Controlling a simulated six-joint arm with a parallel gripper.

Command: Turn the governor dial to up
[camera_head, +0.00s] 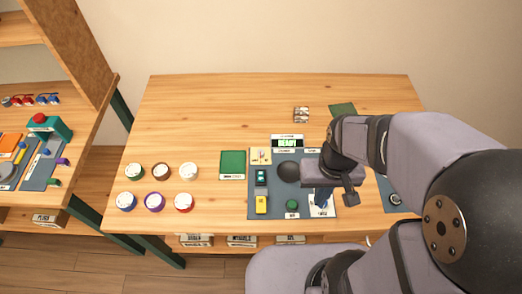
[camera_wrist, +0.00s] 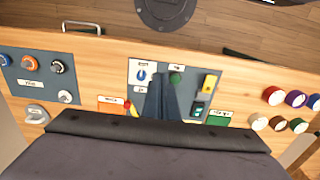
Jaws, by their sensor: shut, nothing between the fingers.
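A dial with a blue knob (camera_wrist: 141,75) sits on a white plate with small labels, at one end of the grey panel in the wrist view. Its lettering is too small to read surely, so I cannot confirm that it is the governor dial. In the head view its white plate (camera_head: 316,211) is partly hidden behind my gripper (camera_head: 323,197). My gripper (camera_wrist: 166,82) is shut and empty, with its fingers over the panel beside the blue knob in the wrist view. I cannot tell whether they touch anything. The knob's exact pointing direction is unclear.
The grey panel (camera_head: 272,209) also holds a green button (camera_head: 292,204), a yellow switch (camera_head: 261,204) and a dark dome (camera_head: 288,172). A second panel (camera_wrist: 36,72) has several knobs. Several coloured round pots stand at the table's left. The table's back left is clear.

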